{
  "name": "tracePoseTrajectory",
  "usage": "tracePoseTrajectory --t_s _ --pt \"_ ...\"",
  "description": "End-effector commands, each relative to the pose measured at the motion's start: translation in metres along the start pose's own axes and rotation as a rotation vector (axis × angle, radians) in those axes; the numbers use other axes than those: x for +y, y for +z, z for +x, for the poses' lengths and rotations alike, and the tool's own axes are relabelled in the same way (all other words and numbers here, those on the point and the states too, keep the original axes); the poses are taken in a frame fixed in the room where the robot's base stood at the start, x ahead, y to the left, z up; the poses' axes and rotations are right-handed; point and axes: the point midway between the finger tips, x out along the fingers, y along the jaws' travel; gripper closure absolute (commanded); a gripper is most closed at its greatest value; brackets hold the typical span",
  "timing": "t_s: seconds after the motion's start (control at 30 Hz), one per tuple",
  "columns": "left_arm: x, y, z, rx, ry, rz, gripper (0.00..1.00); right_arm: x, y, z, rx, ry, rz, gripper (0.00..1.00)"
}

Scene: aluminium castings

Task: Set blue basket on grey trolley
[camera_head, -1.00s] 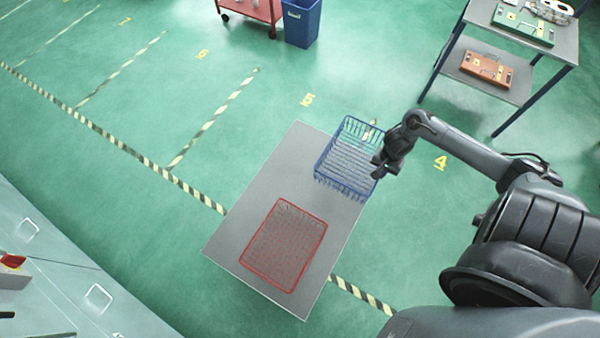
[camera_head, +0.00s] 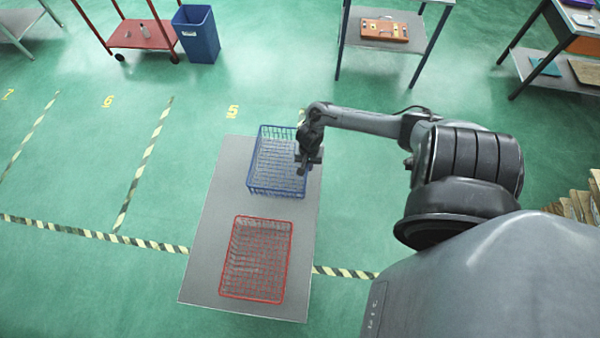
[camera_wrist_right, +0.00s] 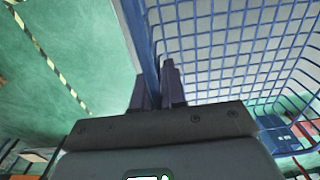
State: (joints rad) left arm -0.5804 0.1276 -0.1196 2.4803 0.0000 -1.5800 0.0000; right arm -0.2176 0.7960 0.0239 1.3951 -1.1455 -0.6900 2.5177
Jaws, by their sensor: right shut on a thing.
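The blue wire basket (camera_head: 277,180) is upright at the far end of the grey flat top that I take for the grey trolley (camera_head: 203,240). I cannot tell whether it rests on the top or hangs just above it. My right gripper (camera_head: 304,166) is at the basket's right side. In the right wrist view, my right gripper (camera_wrist_right: 157,88) is shut on the rim of the blue basket (camera_wrist_right: 235,45), with one finger on each side of its wall. My left gripper is not in view.
A red wire basket (camera_head: 255,260) lies on the near part of the grey top. A red trolley (camera_head: 140,34), a blue bin (camera_head: 197,35) and a grey table (camera_head: 385,30) stand farther back. Green floor around the grey top is clear.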

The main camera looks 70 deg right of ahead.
Motion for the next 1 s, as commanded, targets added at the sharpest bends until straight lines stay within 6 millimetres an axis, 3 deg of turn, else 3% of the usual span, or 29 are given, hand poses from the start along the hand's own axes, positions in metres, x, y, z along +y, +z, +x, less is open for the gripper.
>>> tracePoseTrajectory --t_s 0.1,0.27,0.4,0.7,0.97,1.0 --pt "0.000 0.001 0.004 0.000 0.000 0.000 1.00 -0.017 0.003 0.009 0.000 -0.003 0.000 1.00" --pt "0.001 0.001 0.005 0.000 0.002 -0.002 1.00 -0.027 0.006 0.015 0.000 -0.002 0.000 1.00" --pt "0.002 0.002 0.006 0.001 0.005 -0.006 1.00 -0.028 0.006 0.020 0.001 0.000 0.000 1.00" --pt "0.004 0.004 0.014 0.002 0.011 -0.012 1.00 -0.028 0.006 0.054 0.000 0.000 0.000 1.00" --pt "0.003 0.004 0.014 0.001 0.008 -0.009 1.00 -0.028 0.006 0.056 0.000 -0.001 -0.001 1.00" --pt "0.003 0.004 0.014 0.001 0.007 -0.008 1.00 -0.027 0.007 0.057 0.000 0.001 -0.002 0.88"
